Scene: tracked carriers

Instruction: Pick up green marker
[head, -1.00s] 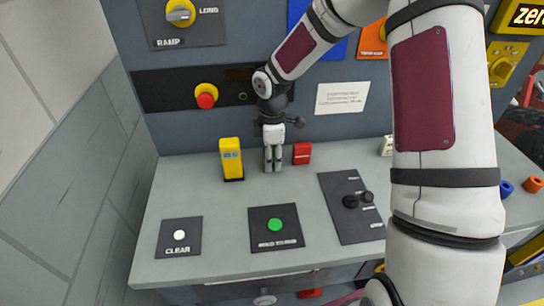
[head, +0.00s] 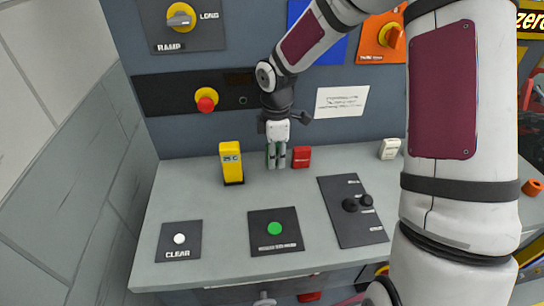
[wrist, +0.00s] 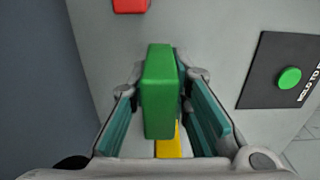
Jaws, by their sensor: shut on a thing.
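The green marker (wrist: 160,92) is an upright-looking green block between the fingers of my gripper (wrist: 163,125) in the wrist view. My gripper is shut on it, with a teal pad on either side. In the head view my gripper (head: 277,162) points down over the back of the grey console, between a yellow block and a red block. There the marker is mostly hidden by the fingers. I cannot tell for sure how far it is off the surface.
A yellow block (head: 231,162) stands close left of my gripper, and a red block (head: 301,157) close right. A white block (head: 389,149) is farther right. In front are a green button panel (head: 275,228), a CLEAR panel (head: 178,239) and a panel with black knobs (head: 352,207). The back wall is near.

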